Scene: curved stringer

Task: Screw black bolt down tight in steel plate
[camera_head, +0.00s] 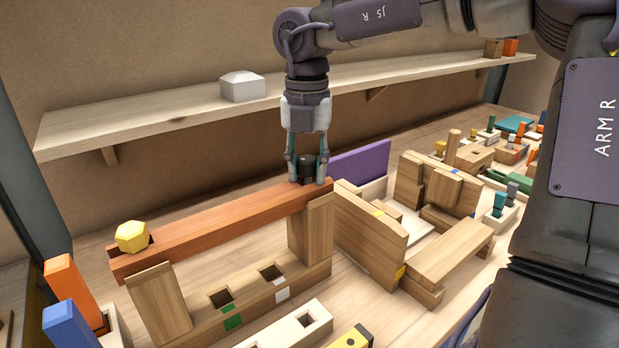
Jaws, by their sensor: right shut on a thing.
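My right gripper (307,172) points straight down at the right end of a reddish-brown wooden beam (225,222). Its fingers are shut on the black bolt (307,160), whose dark head shows between them. The bolt's lower part is hidden, so I cannot tell how deep it sits or whether it is fully seated. I cannot make out a steel plate; the gripper and bolt cover the spot below. A yellow faceted bolt head (132,236) sits at the beam's left end. My left gripper is not in view.
Wooden posts hold up the beam, above a block with square holes (270,272). A wooden chair-like assembly (430,195) and a purple panel (360,160) stand close on the right. A shelf (180,112) with a white block (242,86) runs behind.

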